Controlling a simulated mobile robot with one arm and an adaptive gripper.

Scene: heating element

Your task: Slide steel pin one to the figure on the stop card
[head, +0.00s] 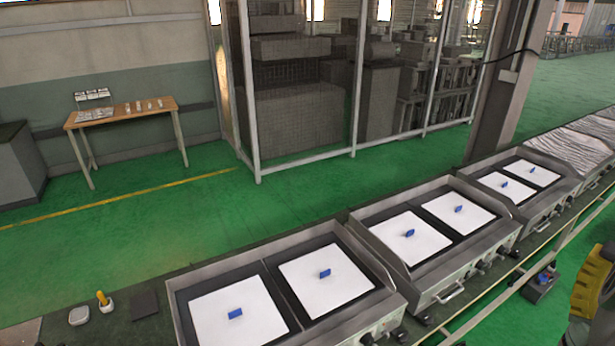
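A wooden table (121,113) stands at the far left against the wall. Small upright white cards (92,95) stand at its back left, and a row of small pale items (145,105) lies to their right. They are too small to tell whether steel pin one or the stop card is among them. I cannot make out any figure on a card. My gripper is not in view.
A line of steel griddle units (360,215) runs from the front toward the right, with white sheets and blue blocks (325,273) on the plates. A grey cabinet (15,165) stands at left. Green floor (150,240) lies open between the line and the table. A mesh cage stands behind.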

